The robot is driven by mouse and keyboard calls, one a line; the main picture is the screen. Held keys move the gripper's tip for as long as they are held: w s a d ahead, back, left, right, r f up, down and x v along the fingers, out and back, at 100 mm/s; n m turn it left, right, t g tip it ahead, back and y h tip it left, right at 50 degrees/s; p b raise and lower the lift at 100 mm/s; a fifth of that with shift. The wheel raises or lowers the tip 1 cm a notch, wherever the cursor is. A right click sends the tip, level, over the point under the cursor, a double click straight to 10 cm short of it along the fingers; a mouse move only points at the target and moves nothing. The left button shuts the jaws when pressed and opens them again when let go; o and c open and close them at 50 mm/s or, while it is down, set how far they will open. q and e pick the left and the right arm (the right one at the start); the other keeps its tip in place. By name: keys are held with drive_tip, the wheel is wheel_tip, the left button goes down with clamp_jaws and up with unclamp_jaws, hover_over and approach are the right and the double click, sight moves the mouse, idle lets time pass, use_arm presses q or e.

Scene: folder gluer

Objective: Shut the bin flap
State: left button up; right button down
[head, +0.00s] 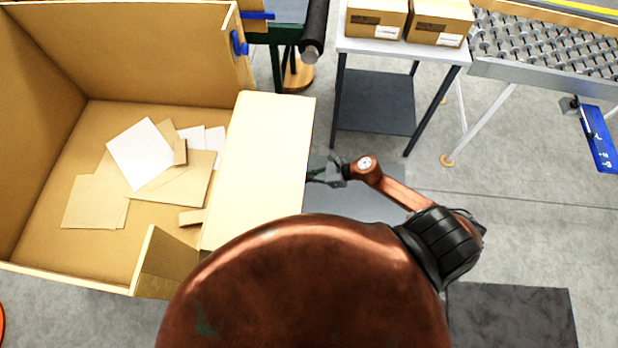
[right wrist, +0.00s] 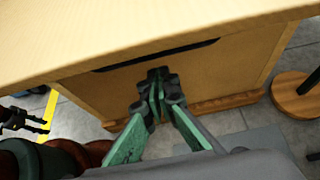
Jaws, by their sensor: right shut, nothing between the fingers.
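The bin (head: 62,50) is a large tan box at the left in the head view, open at the top. Its flap (head: 265,150) is a pale panel on the bin's right side, swung outward and standing open, away from the bin's interior. My right gripper (head: 325,172) is shut and empty, just beyond the flap's outer edge. In the right wrist view the shut fingertips (right wrist: 157,82) are below the flap's pale panel (right wrist: 130,30), in front of a tan wall with a dark slot. I cannot tell whether they touch it. My left gripper is not in the head view.
Flat cardboard pieces and white sheets (head: 140,153) lie in the bin. A table (head: 372,48) with two boxes and a roller conveyor (head: 545,45) stand at the back right. A round wooden foot (right wrist: 298,95) is right of my gripper.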

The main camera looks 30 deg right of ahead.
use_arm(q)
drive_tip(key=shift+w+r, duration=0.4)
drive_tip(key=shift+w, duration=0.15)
use_arm(e)
drive_tip(key=shift+a+r, duration=0.1)
drive_tip(key=shift+r, duration=0.55)
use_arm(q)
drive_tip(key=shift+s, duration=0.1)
